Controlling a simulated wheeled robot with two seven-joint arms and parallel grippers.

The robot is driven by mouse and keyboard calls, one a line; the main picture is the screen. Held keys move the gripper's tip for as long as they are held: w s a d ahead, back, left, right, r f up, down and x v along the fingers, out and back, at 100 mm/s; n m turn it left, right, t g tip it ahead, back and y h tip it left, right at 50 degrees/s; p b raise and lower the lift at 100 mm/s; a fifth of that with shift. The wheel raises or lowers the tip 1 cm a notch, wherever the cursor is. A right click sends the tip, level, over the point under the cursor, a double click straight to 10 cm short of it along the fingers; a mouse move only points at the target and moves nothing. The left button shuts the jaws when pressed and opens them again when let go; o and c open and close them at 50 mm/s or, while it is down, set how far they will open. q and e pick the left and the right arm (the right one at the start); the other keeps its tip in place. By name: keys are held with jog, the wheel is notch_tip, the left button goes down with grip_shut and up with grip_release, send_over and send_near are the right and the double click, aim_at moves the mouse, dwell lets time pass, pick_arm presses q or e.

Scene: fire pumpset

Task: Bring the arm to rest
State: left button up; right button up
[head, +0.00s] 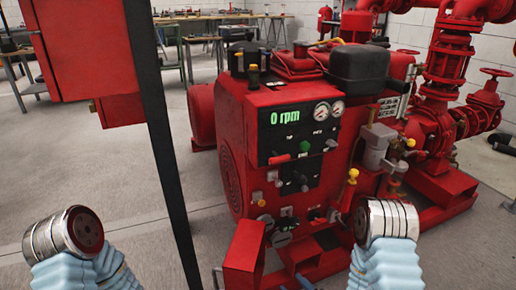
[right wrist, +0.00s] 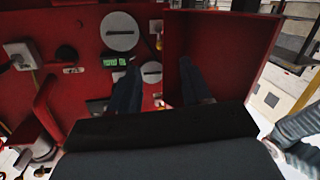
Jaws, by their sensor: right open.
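My right gripper (right wrist: 158,78) shows in the right wrist view as two dark fingers set well apart, open and with nothing between them. Red panels and a red box lie beyond the fingers; whether they touch cannot be told. In the head view my right arm (head: 388,222) comes up from the bottom, a metal-banded joint over a pale blue sleeve, left of the pump's red base. My left arm (head: 70,236) shows a like joint at the lower left. No fingers can be made out in the head view.
The red pumpset's control panel (head: 300,130) reads 0 rpm, with gauges and knobs. A dark post (head: 160,130) and red cabinet (head: 85,45) stand at left. Red pipes and valves (head: 440,90) are at right. A red box (right wrist: 228,50) is close in the wrist view.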

notch_tip(320, 180, down, 10)
jog(key=s+d+m+g+h, duration=0.1)
jog(key=s+m+g+h, duration=0.1)
jog(key=m+g+h, duration=0.3)
jog(key=s+a+f+m+g, duration=0.1)
jog(key=s+f+m+g, duration=0.4)
jog(key=s+g, duration=0.4)
notch_tip(320, 180, up, 15)
jog(key=s+a+y+p, duration=0.1)
jog(key=s+p, duration=0.1)
jog(key=p, duration=1.3)
jog(key=shift+s+p, duration=0.15)
jog(key=shift+p, duration=0.15)
